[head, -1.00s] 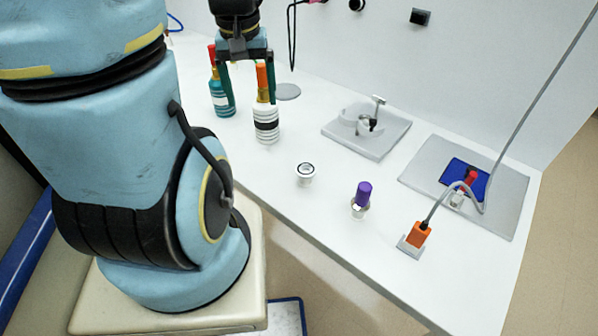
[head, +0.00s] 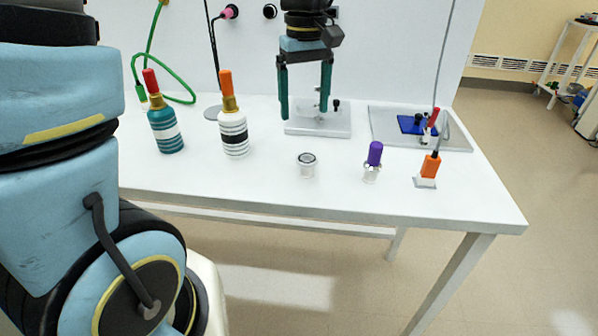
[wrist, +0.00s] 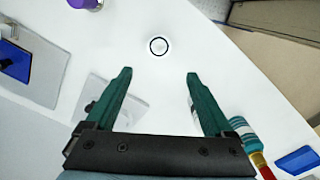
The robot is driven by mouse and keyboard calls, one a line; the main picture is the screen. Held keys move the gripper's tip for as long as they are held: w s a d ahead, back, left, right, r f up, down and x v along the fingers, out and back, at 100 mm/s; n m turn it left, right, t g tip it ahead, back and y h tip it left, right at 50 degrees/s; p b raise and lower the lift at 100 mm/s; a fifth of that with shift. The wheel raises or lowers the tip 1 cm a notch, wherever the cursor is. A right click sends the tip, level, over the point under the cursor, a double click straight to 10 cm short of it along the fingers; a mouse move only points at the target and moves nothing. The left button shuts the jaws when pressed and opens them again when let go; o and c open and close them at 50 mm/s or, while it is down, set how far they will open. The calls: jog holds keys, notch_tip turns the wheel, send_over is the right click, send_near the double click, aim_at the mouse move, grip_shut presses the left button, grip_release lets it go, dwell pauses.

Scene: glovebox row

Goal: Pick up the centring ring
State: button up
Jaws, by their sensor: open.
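The centring ring (head: 307,159) shows as a dark-edged circle on top of a short pale cylinder near the middle front of the white bench. In the wrist view the ring (wrist: 158,46) is a black circle with a pale centre, beyond the fingertips and roughly midway between them. My gripper (head: 305,115) points down with its two green fingers apart and empty. In the head view it is above and behind the ring, in front of the grey plate. In the wrist view my gripper (wrist: 158,73) touches nothing that I can see.
A striped white bottle with orange top (head: 233,135) and a teal bottle (head: 166,130) stand left of the ring. A purple-capped piece (head: 374,155) and an orange connector (head: 430,166) stand right. Grey plates (head: 318,128) lie behind. Bench around the ring is clear.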

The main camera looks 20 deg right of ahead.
send_over(307, 161)
jog(key=w, duration=0.1)
notch_tip(307, 161, down, 5)
jog(key=shift+f, duration=0.15)
jog(key=shift+s+f+p, duration=0.2)
jog(key=shift+f+p, duration=0.25)
jog(key=shift+f, duration=0.9)
jog(key=shift+s+f+p, duration=0.2)
jog(key=shift+f+p, duration=0.25)
jog(key=shift+f, duration=0.9)
grip_shut()
